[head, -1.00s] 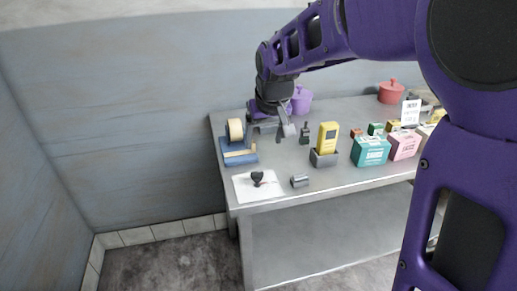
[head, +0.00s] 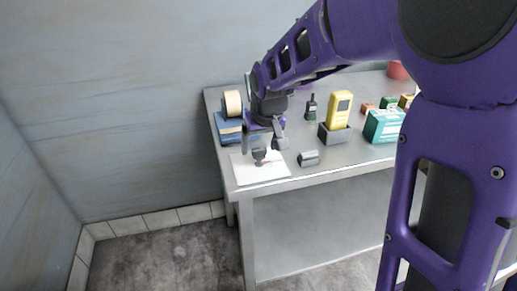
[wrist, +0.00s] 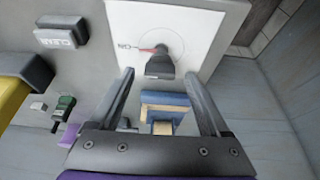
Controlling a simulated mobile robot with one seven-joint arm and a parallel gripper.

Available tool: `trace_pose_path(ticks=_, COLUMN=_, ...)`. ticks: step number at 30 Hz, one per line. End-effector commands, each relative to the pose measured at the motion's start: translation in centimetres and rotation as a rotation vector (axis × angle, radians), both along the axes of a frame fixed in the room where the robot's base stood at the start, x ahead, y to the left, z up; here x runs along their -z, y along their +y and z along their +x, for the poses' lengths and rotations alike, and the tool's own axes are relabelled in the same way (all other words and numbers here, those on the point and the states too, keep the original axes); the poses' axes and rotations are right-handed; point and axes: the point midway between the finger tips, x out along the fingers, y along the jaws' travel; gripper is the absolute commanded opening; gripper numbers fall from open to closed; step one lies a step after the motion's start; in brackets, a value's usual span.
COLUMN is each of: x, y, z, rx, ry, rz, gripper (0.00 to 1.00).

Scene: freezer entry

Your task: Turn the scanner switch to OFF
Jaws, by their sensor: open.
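The scanner switch is a dark knob (wrist: 160,64) on a white plate (wrist: 205,22) in the wrist view. Its red pointer lies toward the upside-down ON label (wrist: 126,48). In the head view the white plate (head: 262,174) lies at the table's front left, with the knob (head: 259,157) partly hidden by my gripper. My gripper (head: 263,149) is open and empty, pointing down over the plate. In the wrist view its fingertips (wrist: 160,74) are on either side of the knob's near end; I cannot tell whether they touch it. A yellow scanner (head: 340,103) stands in a grey cradle (head: 334,134).
A grey block marked CLEAR (wrist: 60,34) sits beside the plate. A blue tape dispenser (head: 229,127) with a tan roll (head: 233,103) stands behind the plate. A dark green handheld item (head: 311,107) and a teal box (head: 384,126) are farther right. A wall is at the left.

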Motion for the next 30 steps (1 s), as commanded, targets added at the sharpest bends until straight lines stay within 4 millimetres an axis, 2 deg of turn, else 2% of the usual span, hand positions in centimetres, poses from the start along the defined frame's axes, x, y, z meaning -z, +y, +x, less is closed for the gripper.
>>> trace_pose_path(ticks=11, x=0.36, y=0.01, z=-0.04, rx=0.000, ry=0.000, rz=0.000, gripper=0.78)
trace_pose_path(ticks=24, x=0.36, y=0.00, z=-0.03, rx=0.000, ry=0.000, rz=0.000, gripper=0.00)
trace_pose_path(ticks=30, x=0.30, y=-0.03, z=-0.02, rx=-0.008, ry=0.000, rz=0.000, gripper=0.00)
